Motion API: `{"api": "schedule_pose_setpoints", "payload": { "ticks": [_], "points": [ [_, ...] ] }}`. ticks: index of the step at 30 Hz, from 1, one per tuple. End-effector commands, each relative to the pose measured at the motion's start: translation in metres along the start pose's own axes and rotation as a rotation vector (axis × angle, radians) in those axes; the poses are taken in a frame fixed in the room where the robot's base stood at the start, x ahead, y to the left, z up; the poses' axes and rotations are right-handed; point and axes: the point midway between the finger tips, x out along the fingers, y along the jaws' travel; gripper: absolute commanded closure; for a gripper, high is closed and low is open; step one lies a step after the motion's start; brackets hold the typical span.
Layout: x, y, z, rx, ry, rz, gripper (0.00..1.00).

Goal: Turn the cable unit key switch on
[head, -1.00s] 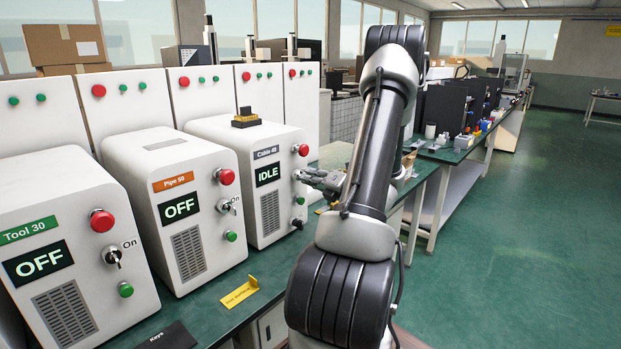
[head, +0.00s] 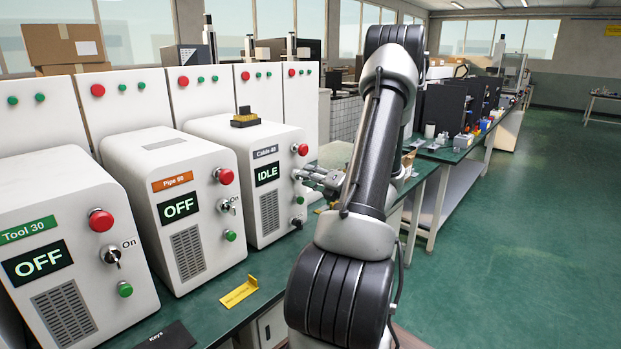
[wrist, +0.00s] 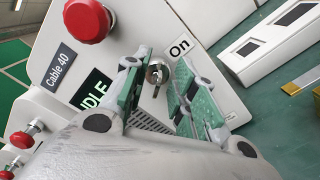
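The cable unit (head: 222,135) is a white box labelled Cable 40, and its display (head: 267,174) reads IDLE. Its silver key switch (wrist: 157,72) shows in the wrist view beside the "On" label (wrist: 180,47). My gripper (wrist: 160,80) is open, with one green-padded finger on each side of the key switch. I cannot tell whether either finger touches it. In the head view my gripper (head: 310,177) is at the front of the cable unit, and it hides the key switch there.
A yellow bracket (head: 240,291) and a black Keys plate (head: 168,337) lie on the green bench.

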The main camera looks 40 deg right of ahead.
Motion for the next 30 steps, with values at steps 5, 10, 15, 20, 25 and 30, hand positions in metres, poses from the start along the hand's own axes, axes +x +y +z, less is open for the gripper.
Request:
{"api": "schedule_pose_setpoints", "payload": {
  "ticks": [5, 10, 15, 20, 25, 30],
  "points": [
    [-0.018, -0.001, 0.001, 0.000, -0.003, -0.002, 0.73],
    [-0.056, -0.001, 0.002, 0.001, -0.005, -0.003, 0.73],
    [-0.092, -0.001, 0.001, 0.000, -0.005, -0.003, 0.73],
    [-0.113, -0.001, 0.001, 0.000, -0.002, -0.001, 0.73],
    [-0.120, 0.000, 0.000, 0.000, -0.001, 0.000, 0.73],
    [-0.120, 0.000, 0.000, 0.000, 0.000, 0.000, 0.73]
  ]
}}
